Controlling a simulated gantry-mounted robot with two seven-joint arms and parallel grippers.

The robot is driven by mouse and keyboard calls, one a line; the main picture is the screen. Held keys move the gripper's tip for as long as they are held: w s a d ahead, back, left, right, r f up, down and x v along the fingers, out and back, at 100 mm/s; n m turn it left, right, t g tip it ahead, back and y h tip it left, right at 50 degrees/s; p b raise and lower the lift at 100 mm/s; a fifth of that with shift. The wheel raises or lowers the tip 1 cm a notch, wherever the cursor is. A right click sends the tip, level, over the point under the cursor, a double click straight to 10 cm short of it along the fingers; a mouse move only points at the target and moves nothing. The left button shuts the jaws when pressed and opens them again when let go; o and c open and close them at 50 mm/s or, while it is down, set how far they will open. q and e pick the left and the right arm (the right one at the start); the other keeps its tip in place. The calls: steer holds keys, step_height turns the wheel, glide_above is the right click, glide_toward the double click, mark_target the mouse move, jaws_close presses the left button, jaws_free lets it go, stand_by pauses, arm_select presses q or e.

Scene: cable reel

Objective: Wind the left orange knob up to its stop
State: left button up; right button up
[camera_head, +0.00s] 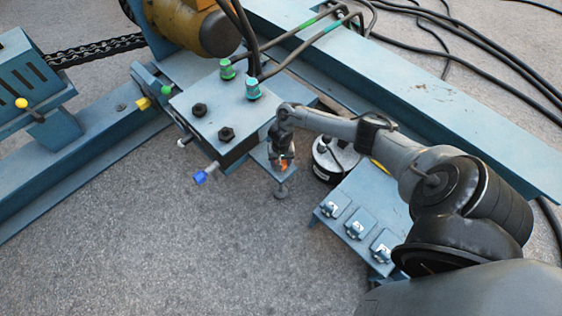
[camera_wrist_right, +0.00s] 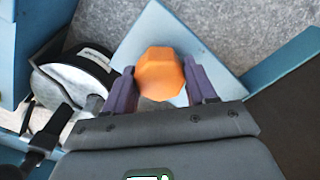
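An orange faceted knob (camera_wrist_right: 160,74) sits over a light blue plate (camera_wrist_right: 155,30) in the right wrist view. My right gripper (camera_wrist_right: 160,88) has its two purple fingers on either side of the knob, very close to its sides. I cannot tell whether they press on it. In the head view, my right gripper (camera_head: 282,163) points down at the small blue bracket beside the valve block (camera_head: 215,112). Only a bit of the orange knob (camera_head: 284,167) shows there; the gripper hides the rest. My left gripper is not in view.
A blue-tipped handle (camera_head: 205,173) sticks out from the block, left of the gripper. A round black and white part (camera_head: 335,158) stands close on the right. A blue panel with several switches (camera_head: 358,222) lies below my right arm. Hoses rise behind.

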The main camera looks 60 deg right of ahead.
steer(key=c, duration=0.4)
steer(key=shift+r+p, duration=0.1)
steer(key=shift+p, duration=0.35)
steer(key=n+p, duration=0.3)
steer(key=p, duration=0.2)
steer(key=shift+r, duration=0.2)
steer(key=shift+f+n+p, duration=0.2)
steer(key=shift+n+p, duration=0.3)
steer(key=shift+n, duration=1.4)
steer(key=n+p, duration=0.1)
steer(key=n, duration=0.3)
steer(key=shift+f+n, duration=0.1)
steer(key=shift+n, duration=0.2)
steer(key=n, duration=0.4)
steer(key=shift+n, duration=0.3)
steer(key=n+b, duration=0.1)
steer(key=n, duration=0.8)
steer(key=shift+s+f+b, duration=0.1)
steer(key=shift+b, duration=0.2)
steer(key=shift+n, duration=0.4)
